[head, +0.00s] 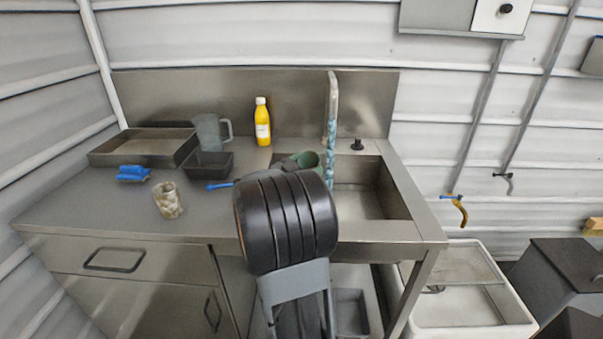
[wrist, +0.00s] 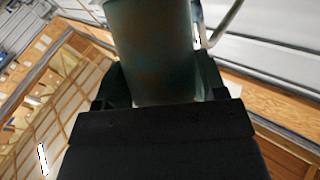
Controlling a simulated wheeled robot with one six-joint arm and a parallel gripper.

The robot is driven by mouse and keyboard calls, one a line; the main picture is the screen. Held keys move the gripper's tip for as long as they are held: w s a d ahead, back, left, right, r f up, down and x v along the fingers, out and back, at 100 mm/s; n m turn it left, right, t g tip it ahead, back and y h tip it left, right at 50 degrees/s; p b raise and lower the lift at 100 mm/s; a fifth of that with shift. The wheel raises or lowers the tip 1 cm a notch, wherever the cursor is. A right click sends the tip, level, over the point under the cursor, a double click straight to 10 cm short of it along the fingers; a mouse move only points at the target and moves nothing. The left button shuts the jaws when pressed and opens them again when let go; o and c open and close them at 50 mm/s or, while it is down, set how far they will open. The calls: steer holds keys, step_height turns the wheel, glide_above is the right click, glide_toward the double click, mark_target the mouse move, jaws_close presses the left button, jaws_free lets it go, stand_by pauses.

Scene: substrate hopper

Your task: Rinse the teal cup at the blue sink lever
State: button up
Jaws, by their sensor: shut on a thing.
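The teal cup (head: 306,159) shows in the head view just beyond my dark arm, over the left part of the sink (head: 368,203), tilted with its round end toward the right. In the wrist view the cup (wrist: 150,45) fills the space between the fingers of my gripper (wrist: 157,80), which is shut on it. A tall tap (head: 333,88) stands right of the cup. A mottled blue-white column (head: 331,155) below it looks like running water, apart from the cup. A blue handle (head: 220,186) sticks out left of my arm; its other end is hidden.
The counter holds a yellow bottle (head: 262,125), a clear jug (head: 210,132), a dark tub (head: 209,164), a metal tray (head: 137,158), a blue object (head: 133,173) and a stained beaker (head: 168,199). A black knob (head: 357,145) stands behind the sink. The front left counter is clear.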

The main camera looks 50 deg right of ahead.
steer(key=shift+d+f+g, duration=0.1)
steer(key=shift+d+g, duration=0.2)
steer(key=shift+d, duration=0.35)
steer(key=w+d+f, duration=0.1)
steer(key=w+d, duration=0.1)
steer(key=d, duration=0.4)
steer(key=w+d+f, duration=0.1)
steer(key=d, duration=0.5)
steer(key=shift+w+d+f, duration=0.2)
steer(key=shift+w+f, duration=0.1)
steer(key=shift+w, duration=0.05)
